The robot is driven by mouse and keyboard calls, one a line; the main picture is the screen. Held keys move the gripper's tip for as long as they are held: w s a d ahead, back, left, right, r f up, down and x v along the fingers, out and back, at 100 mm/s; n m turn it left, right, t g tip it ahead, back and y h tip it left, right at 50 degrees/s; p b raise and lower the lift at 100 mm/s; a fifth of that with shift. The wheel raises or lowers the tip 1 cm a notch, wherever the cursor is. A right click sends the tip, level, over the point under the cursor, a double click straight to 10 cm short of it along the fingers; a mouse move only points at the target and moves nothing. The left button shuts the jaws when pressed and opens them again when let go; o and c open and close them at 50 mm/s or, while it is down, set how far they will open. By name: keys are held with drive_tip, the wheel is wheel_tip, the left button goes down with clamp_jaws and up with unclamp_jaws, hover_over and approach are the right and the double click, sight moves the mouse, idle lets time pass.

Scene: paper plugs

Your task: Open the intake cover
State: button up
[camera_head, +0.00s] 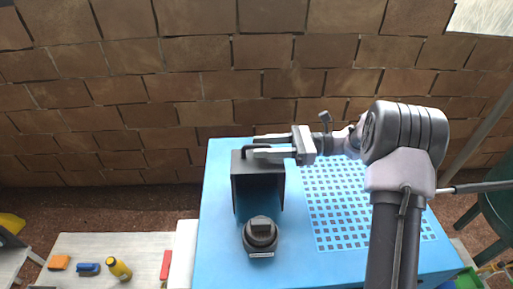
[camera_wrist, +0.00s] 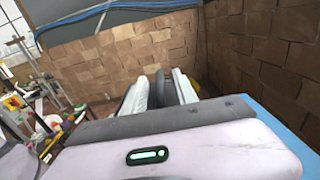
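The intake cover (camera_head: 258,164) is a dark grey panel on the blue machine, at its back left in the head view. A dark bar handle (camera_head: 243,151) sticks up at its back edge. My gripper (camera_head: 256,146) reaches in from the right at the handle, one finger on each side of it. The fingers stand apart with the dark bar between them; I cannot tell whether they press on it. In the wrist view, the two pale fingers (camera_wrist: 160,90) show with something dark between them. How far the cover is raised is hard to tell.
The blue machine top (camera_head: 220,245) has a perforated area (camera_head: 345,200) at right and a black round knob (camera_head: 260,235) in front of the cover. A pale table (camera_head: 110,248) with a yellow bottle (camera_head: 119,268) stands at left. A brick wall (camera_head: 150,90) rises behind.

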drive_tip(key=shift+a, duration=1)
clamp_jaws()
drive_tip(key=shift+r, duration=0.1)
idle(0.6)
